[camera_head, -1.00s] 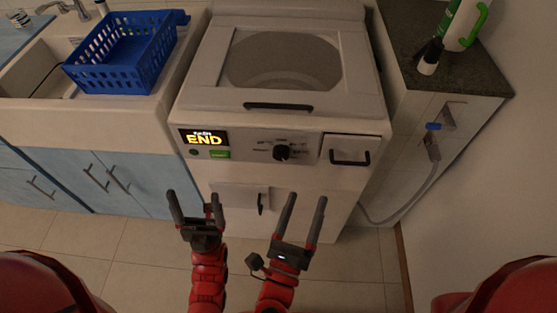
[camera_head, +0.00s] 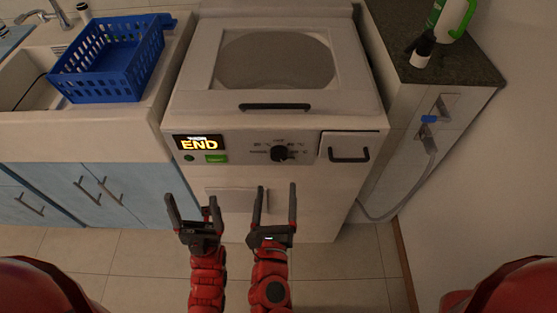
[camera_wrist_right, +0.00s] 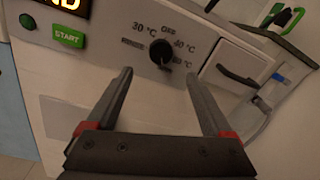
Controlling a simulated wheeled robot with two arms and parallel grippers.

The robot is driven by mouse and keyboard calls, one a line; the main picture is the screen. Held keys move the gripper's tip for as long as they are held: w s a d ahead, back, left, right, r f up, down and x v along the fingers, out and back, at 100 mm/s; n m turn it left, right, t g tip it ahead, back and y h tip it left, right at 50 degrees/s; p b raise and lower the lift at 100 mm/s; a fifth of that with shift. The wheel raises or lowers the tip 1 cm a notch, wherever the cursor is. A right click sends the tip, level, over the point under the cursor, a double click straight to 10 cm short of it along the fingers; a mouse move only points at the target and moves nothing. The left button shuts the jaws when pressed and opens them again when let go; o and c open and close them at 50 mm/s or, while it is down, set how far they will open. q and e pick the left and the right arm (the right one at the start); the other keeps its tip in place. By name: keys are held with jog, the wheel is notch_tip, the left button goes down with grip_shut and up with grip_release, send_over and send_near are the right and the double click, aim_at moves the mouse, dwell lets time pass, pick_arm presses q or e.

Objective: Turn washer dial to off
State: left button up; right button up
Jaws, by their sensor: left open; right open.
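The white washer (camera_head: 230,178) stands in front of me, its display (camera_head: 198,143) reading END. Its black dial (camera_head: 281,153) is on the front panel and also shows in the right wrist view (camera_wrist_right: 161,52), with 30 °C, OFF and 40 °C printed around it. The dial's pointer is hard to make out; a light mark shows at its lower part. My right gripper (camera_head: 276,204) is open and empty, below and in front of the dial, apart from it. My left gripper (camera_head: 191,213) is open and empty, lower left of the dial.
A green START button (camera_head: 216,158) is left of the dial, and a drawer with a black handle (camera_head: 349,155) is to its right. A blue basket (camera_head: 112,72) sits by the sink at left. A counter (camera_head: 460,65) with bottles is at right.

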aim_at(279, 158)
jog(key=w, duration=0.3)
jog(key=w+p, duration=0.1)
jog(key=w, duration=0.4)
jog(key=shift+w+d+r+p, duration=0.2)
jog(key=shift+w+d+p, duration=0.05)
jog(key=shift+w+p, duration=0.1)
jog(key=shift+w+f, duration=0.15)
jog(key=shift+w, duration=0.25)
jog(key=shift+c, duration=0.2)
grip_shut()
